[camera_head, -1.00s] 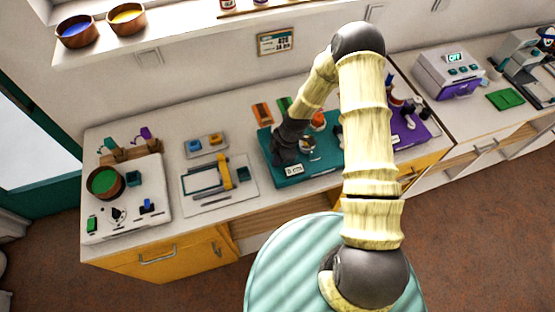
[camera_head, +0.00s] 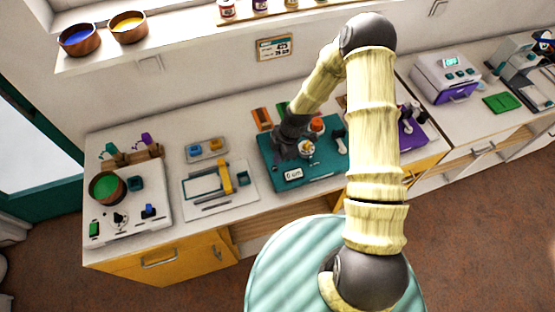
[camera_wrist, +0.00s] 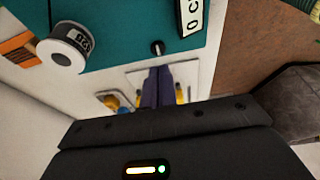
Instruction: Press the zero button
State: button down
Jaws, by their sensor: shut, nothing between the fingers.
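A teal board (camera_head: 325,170) lies on the counter, with a white display (camera_head: 293,174) reading "0 cm" at its front left. In the wrist view the teal board (camera_wrist: 125,22) fills the top, and the display (camera_wrist: 190,14) shows partly. A small dark round button (camera_wrist: 157,47) sits near the board's edge there. My gripper (camera_head: 284,155) is over the board's left part, behind the display. In the wrist view my gripper's fingers (camera_wrist: 158,70) are shut and empty, their tips just short of the button in the picture. I cannot tell whether they touch it.
A tray with blue and yellow pieces (camera_head: 206,149) and a white board with a yellow slider (camera_head: 226,178) lie left. A purple board (camera_head: 414,138) lies right, partly behind my arm.

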jog(key=b+v, duration=0.2)
jog(key=v, duration=0.6)
jog(key=shift+r, duration=0.4)
jog(key=shift+w, duration=0.1)
